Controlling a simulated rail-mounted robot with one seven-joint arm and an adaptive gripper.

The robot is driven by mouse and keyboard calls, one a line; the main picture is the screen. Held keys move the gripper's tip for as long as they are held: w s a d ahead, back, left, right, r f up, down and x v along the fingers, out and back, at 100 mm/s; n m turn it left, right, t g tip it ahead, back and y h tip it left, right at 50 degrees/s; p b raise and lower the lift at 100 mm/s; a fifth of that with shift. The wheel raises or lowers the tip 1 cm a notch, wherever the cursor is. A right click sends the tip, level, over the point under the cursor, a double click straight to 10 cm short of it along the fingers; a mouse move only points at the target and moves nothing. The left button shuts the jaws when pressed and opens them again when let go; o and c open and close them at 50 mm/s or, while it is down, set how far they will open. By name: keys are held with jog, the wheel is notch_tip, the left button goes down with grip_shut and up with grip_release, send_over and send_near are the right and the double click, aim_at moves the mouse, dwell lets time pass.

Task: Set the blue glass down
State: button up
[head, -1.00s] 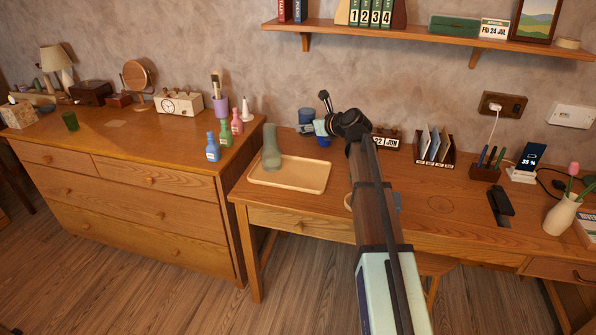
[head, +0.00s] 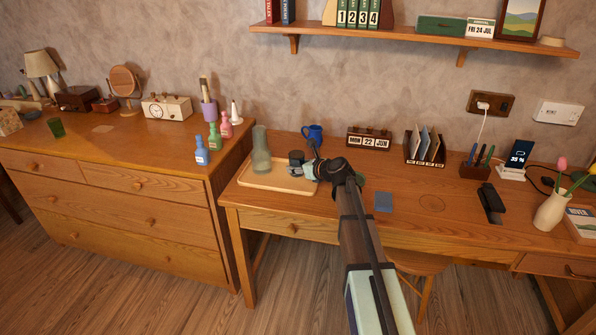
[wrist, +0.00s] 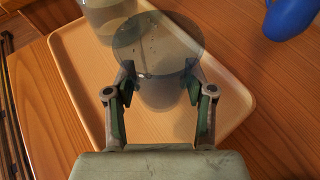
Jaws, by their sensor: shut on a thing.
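My gripper (wrist: 158,95) is shut on the blue glass (wrist: 155,60), a see-through, grey-blue tumbler, which stands between the two fingers with its open rim towards the wrist camera. In the head view my gripper (head: 304,168) is at the right end of the pale wooden tray (head: 258,184), and the glass (head: 296,157) shows small and partly hidden beside it. The tray also fills much of the wrist view (wrist: 235,105). The glass is over the tray; I cannot tell whether its base touches it.
A clear grey-green carafe (head: 261,152) stands on the tray, left of the glass. A blue mug (head: 313,133) stands on the desk behind the tray. A small blue-grey square (head: 383,202) lies right of my arm. The tray's front middle is bare.

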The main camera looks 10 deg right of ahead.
jog(key=shift+f, duration=0.7)
jog(key=shift+f, duration=0.15)
jog(key=o, duration=1.3)
jog(key=shift+r, duration=0.25)
jog(key=v, duration=1.2)
